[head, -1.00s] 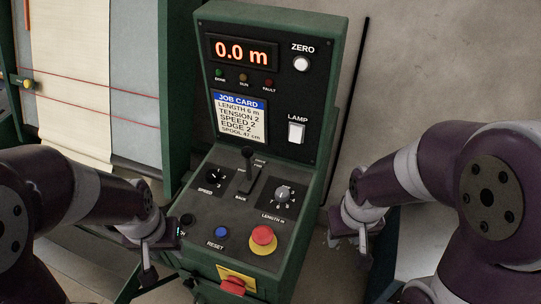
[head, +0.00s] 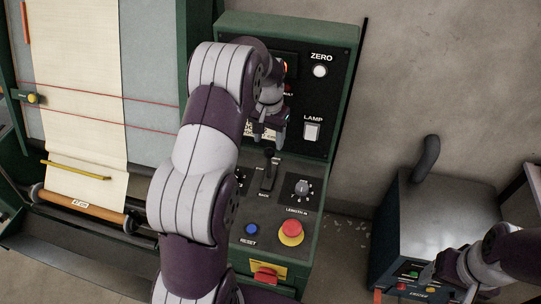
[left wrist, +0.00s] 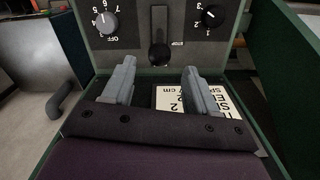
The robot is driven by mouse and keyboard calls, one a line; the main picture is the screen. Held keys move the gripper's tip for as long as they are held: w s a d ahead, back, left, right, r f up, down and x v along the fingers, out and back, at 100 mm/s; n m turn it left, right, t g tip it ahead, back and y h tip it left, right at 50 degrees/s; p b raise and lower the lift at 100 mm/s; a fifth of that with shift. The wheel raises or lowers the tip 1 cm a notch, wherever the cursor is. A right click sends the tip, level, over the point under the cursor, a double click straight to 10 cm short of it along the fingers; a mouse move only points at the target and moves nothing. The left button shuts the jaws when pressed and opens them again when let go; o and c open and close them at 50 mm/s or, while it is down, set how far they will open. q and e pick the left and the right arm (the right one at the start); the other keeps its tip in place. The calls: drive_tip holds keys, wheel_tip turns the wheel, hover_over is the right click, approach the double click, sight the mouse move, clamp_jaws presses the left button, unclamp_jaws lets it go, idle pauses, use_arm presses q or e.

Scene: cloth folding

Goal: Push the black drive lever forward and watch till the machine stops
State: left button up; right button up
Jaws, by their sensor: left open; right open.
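The black drive lever (head: 268,172) stands in its slot on the sloped desk of the green control console. It also shows in the left wrist view (left wrist: 160,40), which sees the console upside down. My left gripper (head: 268,136) is just above the lever, in front of the console's upright panel. In the left wrist view its two grey fingers (left wrist: 160,72) are apart with nothing between them, and the lever knob lies just past the tips. My left arm hides most of the display and job card. My right gripper (head: 432,277) is at the lower right, empty and away from the lever.
A red emergency button (head: 291,232), a blue RESET button (head: 252,229) and the length knob (head: 302,187) sit on the desk near the lever. The cloth machine (head: 75,60) with a roll (head: 85,207) is at left. A dark cabinet (head: 440,215) stands at right.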

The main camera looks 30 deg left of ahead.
sight(269, 159)
use_arm(q)
wheel_tip(269, 159, down, 9)
drive_tip(key=p, duration=0.3)
drive_tip(key=shift+w+r, duration=0.1)
drive_tip(key=shift+r, duration=0.05)
drive_tip(key=shift+f, duration=0.35)
drive_tip(key=shift+c, duration=0.3)
